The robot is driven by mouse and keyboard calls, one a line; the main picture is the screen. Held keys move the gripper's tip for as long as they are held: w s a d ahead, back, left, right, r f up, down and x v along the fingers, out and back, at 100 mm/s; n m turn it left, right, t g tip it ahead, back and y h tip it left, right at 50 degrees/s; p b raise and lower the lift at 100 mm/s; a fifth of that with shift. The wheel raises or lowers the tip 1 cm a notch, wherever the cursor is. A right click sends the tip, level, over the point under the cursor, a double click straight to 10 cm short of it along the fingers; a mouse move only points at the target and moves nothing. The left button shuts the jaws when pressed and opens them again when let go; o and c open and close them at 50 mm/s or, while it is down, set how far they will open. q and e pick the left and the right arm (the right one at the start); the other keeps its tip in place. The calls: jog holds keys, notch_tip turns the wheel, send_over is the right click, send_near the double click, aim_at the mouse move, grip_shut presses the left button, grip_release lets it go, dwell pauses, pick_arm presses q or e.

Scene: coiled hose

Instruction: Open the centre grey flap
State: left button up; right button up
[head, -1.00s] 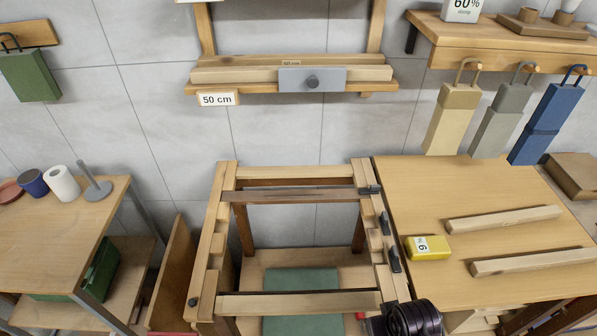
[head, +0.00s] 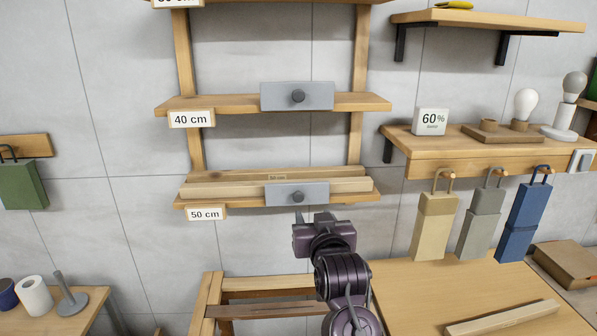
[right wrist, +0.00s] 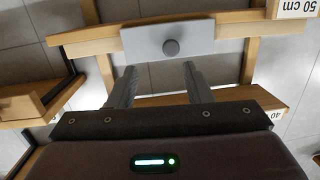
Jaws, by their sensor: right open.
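Two grey flaps with dark round knobs show in the head view. One flap (head: 275,97) stands upright on the front of the 40 cm shelf, with another shelf above and one below. The other flap (head: 275,196) stands upright on the front of the 50 cm shelf. My right gripper (head: 312,219) is open and empty, just below the 50 cm flap in the head view. In the right wrist view, my open fingers (right wrist: 158,72) point toward a knobbed grey flap (right wrist: 140,42), apart from it. My left gripper is not in view.
Wooden strips (head: 225,188) lie on the 50 cm shelf. At right, beige, grey and blue bags (head: 522,215) hang under a wall shelf (head: 440,166) with bulbs and a 60% sign (head: 431,121). A workbench (head: 420,290) stands below right.

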notch_tip(320, 180, up, 12)
jog(key=w+a+t, duration=0.2)
jog(key=t, duration=0.2)
jog(key=t+h, duration=0.1)
jog(key=t, duration=0.1)
send_near(299, 96)
jog(key=w, duration=0.1)
jog(key=shift+m, duration=0.3)
jog(key=p+x, duration=0.1)
jog(key=x, duration=0.1)
jog(key=p+x, duration=0.3)
jog(key=x, duration=0.2)
jog(key=shift+r, duration=0.35)
jog(key=shift+w+r+p, duration=0.1)
jog(key=shift+w+p, duration=0.3)
